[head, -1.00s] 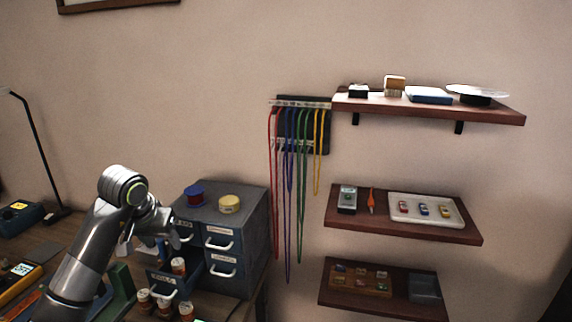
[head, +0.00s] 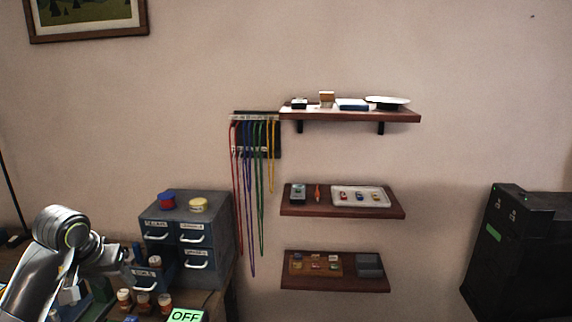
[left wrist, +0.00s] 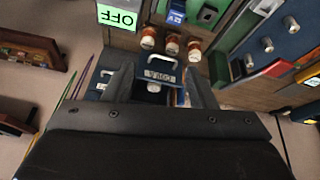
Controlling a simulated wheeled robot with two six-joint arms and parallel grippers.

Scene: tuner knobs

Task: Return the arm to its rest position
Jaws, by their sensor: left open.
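My left gripper (head: 88,284) is at the lower left of the head view, in front of the grey drawer cabinet (head: 222,225). In the left wrist view my left gripper (left wrist: 160,88) has its two dark fingers apart, with nothing held between them. A blue drawer (left wrist: 157,76) with a white handle and a label shows beyond the fingers, apart from them. In the head view a lower left drawer (head: 146,279) of the cabinet stands pulled out. My right gripper is in neither view.
Several orange jars with white caps (head: 165,300) stand before the cabinet, near a green OFF display (head: 186,316). Coloured cords (head: 262,190) hang on the wall beside three shelves (head: 340,208). A dark cabinet (head: 510,260) stands at the right.

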